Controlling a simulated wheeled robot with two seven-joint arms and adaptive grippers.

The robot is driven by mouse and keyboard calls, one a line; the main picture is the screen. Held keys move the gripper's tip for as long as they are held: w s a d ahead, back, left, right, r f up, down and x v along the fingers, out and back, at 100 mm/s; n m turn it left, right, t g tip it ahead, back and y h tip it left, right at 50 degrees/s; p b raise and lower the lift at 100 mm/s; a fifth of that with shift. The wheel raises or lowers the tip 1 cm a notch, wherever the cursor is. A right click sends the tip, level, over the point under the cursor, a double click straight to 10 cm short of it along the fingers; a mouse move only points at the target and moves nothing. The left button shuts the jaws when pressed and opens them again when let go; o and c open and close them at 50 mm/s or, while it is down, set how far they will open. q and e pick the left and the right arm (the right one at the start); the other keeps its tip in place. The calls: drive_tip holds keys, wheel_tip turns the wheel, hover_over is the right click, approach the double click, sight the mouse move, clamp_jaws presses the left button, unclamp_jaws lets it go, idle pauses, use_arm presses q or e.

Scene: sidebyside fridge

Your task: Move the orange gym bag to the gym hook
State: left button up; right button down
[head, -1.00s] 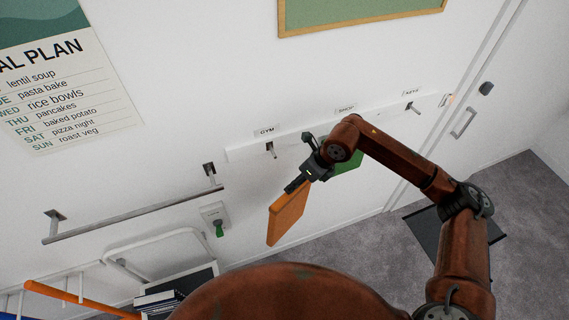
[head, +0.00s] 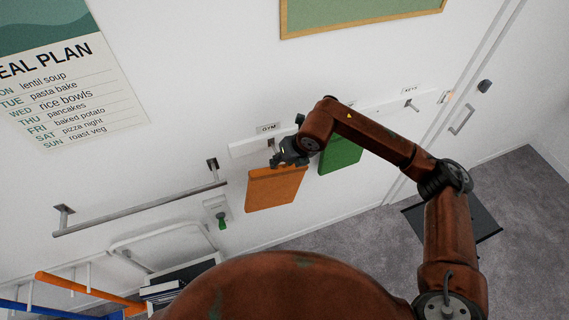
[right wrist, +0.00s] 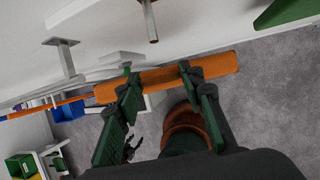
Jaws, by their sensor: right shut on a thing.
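The orange gym bag (head: 275,188) hangs from my right gripper (head: 284,157), close to the wall and just below the GYM label (head: 267,128). My right gripper is shut on the bag's upper part. In the right wrist view the bag (right wrist: 220,68) is seen edge-on between the two green fingers (right wrist: 158,88). The gym hook (head: 271,142) is a short metal peg, partly hidden by the gripper. A metal peg (right wrist: 150,22) shows above the bag in the right wrist view, apart from it. A small dark clawed shape low in that view may be my left gripper.
A green bag (head: 340,154) hangs to the right, partly behind my arm. The keys hook (head: 411,105) is empty. A towel rail (head: 140,209) and a green-tagged wall fitting (head: 220,217) are left of the bag. A door (head: 470,110) is at the right.

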sight(274, 148)
drive_tip(key=shift+w+a+f+p, duration=0.15)
drive_tip(key=shift+w+a, duration=0.15)
drive_tip(key=shift+w, duration=0.7)
drive_tip(key=shift+w+a+p, duration=0.1)
drive_tip(key=shift+w+a, duration=0.25)
drive_tip(key=shift+w, duration=0.6)
drive_tip(key=shift+w+a+f+p, duration=0.15)
drive_tip(key=shift+w+a, duration=0.15)
drive_tip(key=shift+w, duration=0.7)
drive_tip(key=shift+w+a+f+b, duration=0.2)
drive_tip(key=shift+w+f+b, duration=0.25)
drive_tip(key=shift+b, duration=0.35)
drive_tip(key=shift+w+b, duration=0.2)
drive_tip(key=shift+b, duration=0.2)
